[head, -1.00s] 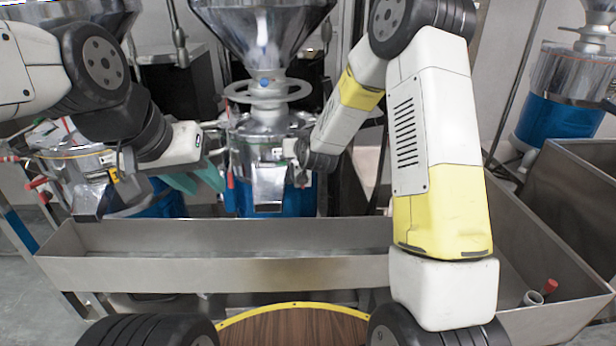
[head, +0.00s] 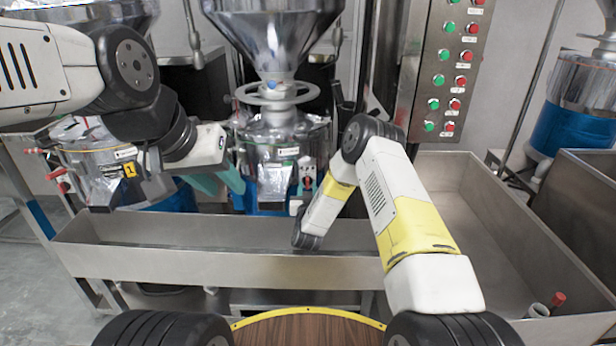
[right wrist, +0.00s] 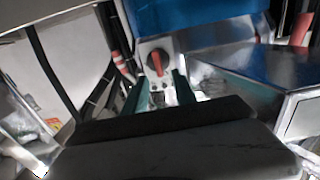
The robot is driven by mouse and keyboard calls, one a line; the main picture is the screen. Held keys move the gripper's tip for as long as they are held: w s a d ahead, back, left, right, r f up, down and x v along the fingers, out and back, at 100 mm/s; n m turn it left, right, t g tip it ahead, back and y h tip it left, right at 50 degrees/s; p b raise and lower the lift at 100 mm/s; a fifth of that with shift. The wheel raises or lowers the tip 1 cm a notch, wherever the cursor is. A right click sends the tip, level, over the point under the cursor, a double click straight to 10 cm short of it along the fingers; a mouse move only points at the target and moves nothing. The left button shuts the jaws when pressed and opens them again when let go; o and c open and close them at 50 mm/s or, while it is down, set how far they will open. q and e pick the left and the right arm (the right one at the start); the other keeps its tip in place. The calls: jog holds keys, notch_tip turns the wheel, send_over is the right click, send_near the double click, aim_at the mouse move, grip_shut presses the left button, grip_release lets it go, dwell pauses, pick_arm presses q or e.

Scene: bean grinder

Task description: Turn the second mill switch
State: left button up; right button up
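The second mill (head: 275,150) stands at the centre of the head view, a silver body with a blue base under a steel funnel. Its switch (head: 307,172), with a red handle, is on the mill's right front. In the right wrist view the red switch knob (right wrist: 157,62) sits on a dark round plate, its handle slanted. My left gripper (head: 216,184) is open and empty, left of the second mill.
A steel trough (head: 210,265) runs in front of the mills. Another mill (head: 105,165) with red-handled parts stands left. A panel of green and red buttons (head: 447,75) is at the back right. A blue-based mill (head: 575,125) stands far right.

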aim_at(307, 181)
jog(key=shift+w, duration=1.75)
jog(key=shift+c, duration=0.2)
grip_shut()
